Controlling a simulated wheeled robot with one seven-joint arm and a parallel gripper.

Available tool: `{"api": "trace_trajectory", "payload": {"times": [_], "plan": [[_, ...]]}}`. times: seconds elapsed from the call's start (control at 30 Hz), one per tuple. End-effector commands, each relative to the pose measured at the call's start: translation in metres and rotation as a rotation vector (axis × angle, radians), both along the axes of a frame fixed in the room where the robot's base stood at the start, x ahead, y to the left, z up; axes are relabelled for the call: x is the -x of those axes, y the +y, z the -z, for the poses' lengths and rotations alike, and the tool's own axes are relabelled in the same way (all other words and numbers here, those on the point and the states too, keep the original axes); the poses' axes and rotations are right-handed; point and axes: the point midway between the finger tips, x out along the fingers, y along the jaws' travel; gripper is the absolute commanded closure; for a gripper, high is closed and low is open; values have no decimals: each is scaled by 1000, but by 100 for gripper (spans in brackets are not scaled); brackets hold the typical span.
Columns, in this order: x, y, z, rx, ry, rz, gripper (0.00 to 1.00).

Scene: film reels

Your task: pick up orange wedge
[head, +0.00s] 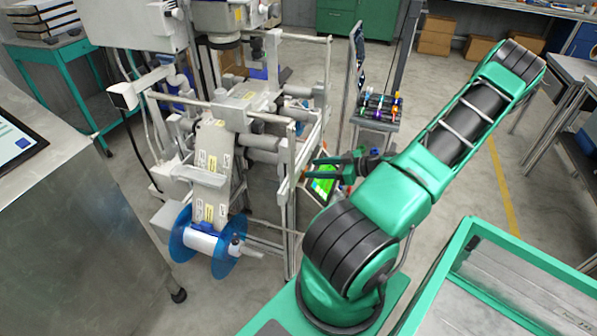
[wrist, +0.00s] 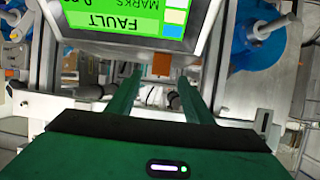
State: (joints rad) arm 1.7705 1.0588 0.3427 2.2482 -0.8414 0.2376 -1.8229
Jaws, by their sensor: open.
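A small orange-brown block (wrist: 161,64), which looks like the orange wedge, shows in the wrist view just under the lit screen's edge. It lies ahead of my gripper (wrist: 160,80), centred between the two fingertips in the picture. My gripper is open, with its green fingers apart and nothing held between them. Its distance from the block is hard to judge. In the head view my gripper (head: 313,169) reaches left in front of the machine, beside the green screen. I cannot make out the wedge clearly there.
The screen (wrist: 135,22) reads FAULT, upside down in the wrist view, close above the fingers. The film machine (head: 225,140) with a blue reel (head: 207,243) stands left of my arm. A rack of coloured items (head: 380,106) stands behind. A green-framed table (head: 455,250) is at right.

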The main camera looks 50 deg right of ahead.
Motion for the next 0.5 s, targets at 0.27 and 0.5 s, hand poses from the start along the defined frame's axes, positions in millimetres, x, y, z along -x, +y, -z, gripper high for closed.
{"api": "trace_trajectory", "payload": {"times": [0.27,0.5], "plan": [[-14,6,7,-1,0,-4,53],[-40,14,22,-3,1,-4,53]]}}
